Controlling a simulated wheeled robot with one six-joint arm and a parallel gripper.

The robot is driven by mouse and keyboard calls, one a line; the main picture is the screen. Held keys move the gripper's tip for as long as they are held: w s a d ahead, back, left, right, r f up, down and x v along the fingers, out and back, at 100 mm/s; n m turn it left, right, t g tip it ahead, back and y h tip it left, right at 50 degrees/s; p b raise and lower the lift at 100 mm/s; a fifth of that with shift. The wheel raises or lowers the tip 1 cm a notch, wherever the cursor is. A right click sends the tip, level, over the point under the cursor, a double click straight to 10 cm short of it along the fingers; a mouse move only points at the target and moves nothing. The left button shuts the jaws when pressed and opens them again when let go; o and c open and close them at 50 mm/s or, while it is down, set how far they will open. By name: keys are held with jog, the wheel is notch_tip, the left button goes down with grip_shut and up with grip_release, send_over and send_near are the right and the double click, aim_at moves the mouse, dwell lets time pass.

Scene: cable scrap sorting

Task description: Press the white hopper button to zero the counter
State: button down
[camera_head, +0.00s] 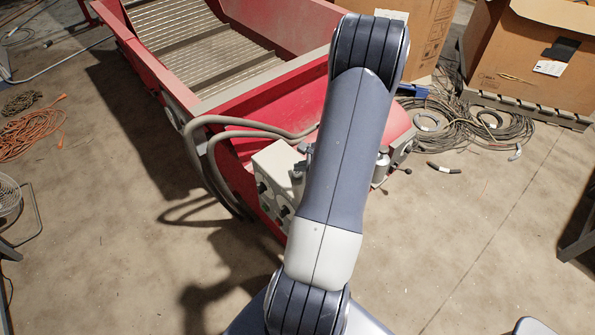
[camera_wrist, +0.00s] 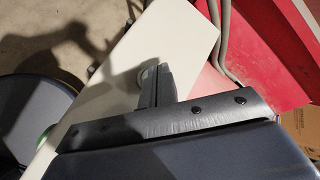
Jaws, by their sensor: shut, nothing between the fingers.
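The pale control box (camera_head: 277,172) stands on the side of the red machine, with dark knobs on its front, partly behind my arm. Its pale face also fills the middle of the wrist view (camera_wrist: 185,35). My gripper (camera_wrist: 158,73) is shut and empty, its fingertips over that face. A green round part (camera_wrist: 46,136) shows at the lower left of the box. My arm hides most of the gripper in the head view.
The red machine (camera_head: 262,108) has a ribbed conveyor bed (camera_head: 185,40). Grey hoses (camera_head: 200,150) loop beside the box. Cardboard boxes (camera_head: 535,60) and coiled cables (camera_head: 440,120) lie at the right; orange cable (camera_head: 30,130) at the left. The front floor is bare.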

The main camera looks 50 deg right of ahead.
aim_at(301, 174)
jog(key=shift+r, duration=0.3)
jog(key=shift+r+p, duration=1.6)
jog(key=shift+r, duration=0.95)
jog(key=shift+f, duration=0.2)
notch_tip(301, 174, down, 2)
jog(key=shift+f+b, duration=0.1)
jog(key=shift+b, duration=0.8)
jog(key=r+p, duration=0.1)
jog(key=p, duration=0.2)
jog(key=shift+r+p, duration=0.15)
jog(key=shift+p, duration=0.25)
jog(key=shift+p, duration=0.4)
notch_tip(301, 174, up, 5)
jog(key=shift+r+p, duration=0.1)
jog(key=shift+p, duration=1.05)
